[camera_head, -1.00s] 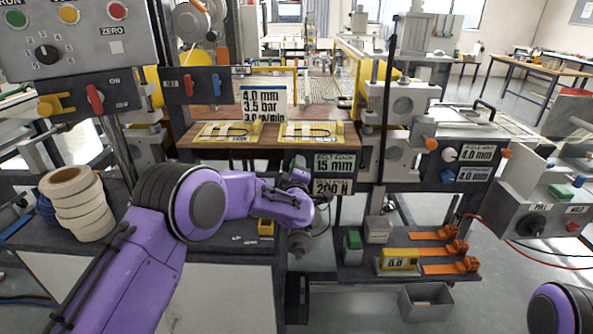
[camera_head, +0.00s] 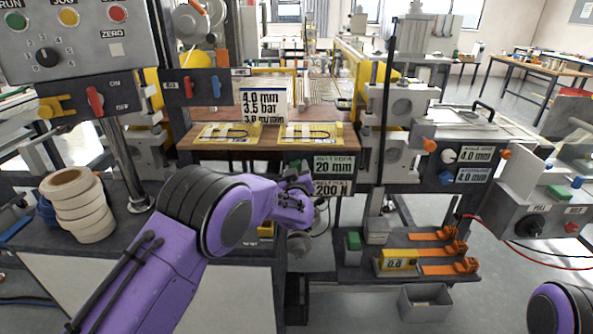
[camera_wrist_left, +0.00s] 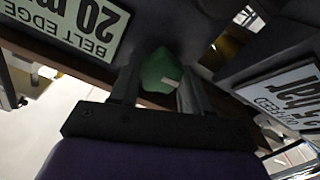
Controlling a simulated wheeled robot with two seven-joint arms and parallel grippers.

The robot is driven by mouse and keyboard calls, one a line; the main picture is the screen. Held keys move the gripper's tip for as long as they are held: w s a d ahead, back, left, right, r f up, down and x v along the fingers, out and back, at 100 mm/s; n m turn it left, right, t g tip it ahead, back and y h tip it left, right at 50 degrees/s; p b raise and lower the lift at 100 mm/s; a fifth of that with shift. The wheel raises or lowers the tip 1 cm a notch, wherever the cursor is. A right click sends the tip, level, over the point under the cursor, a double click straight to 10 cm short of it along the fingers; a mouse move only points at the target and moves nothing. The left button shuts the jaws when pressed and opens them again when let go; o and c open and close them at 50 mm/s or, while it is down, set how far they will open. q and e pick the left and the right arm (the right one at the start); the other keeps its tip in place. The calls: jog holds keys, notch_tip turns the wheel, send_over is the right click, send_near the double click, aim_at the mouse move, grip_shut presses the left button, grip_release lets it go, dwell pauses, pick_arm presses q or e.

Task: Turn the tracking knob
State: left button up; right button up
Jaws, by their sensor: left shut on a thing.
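The green tracking knob (camera_wrist_left: 163,70) sits between the two dark fingers of my left gripper (camera_wrist_left: 158,86) in the left wrist view, with a pale mark on its face. The left gripper is shut on it. In the head view my left gripper (camera_head: 298,183) reaches under the front of the work deck, and the arm and wrist hide most of the knob. The belt edge display (camera_head: 334,166) just right of it reads 20 mm; it also shows in the left wrist view (camera_wrist_left: 78,25). My right gripper is out of view.
A 200 N display (camera_head: 333,188) hangs below the belt edge one. A wooden deck (camera_head: 225,143) with two yellow-framed plates lies above the gripper. White tape rolls (camera_head: 80,210) stand at left. A low shelf with orange clamps (camera_head: 440,252) is at right.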

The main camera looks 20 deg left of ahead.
pick_arm(q)
jog(key=shift+f+m, duration=0.3)
jog(key=shift+m, duration=0.3)
jog(key=o, duration=0.9)
jog(key=shift+s, duration=0.1)
jog(key=shift+o, duration=0.8)
jog(key=shift+r, duration=0.2)
jog(key=b+v, duration=0.2)
jog(key=v, duration=0.8)
jog(key=shift+s, duration=0.25)
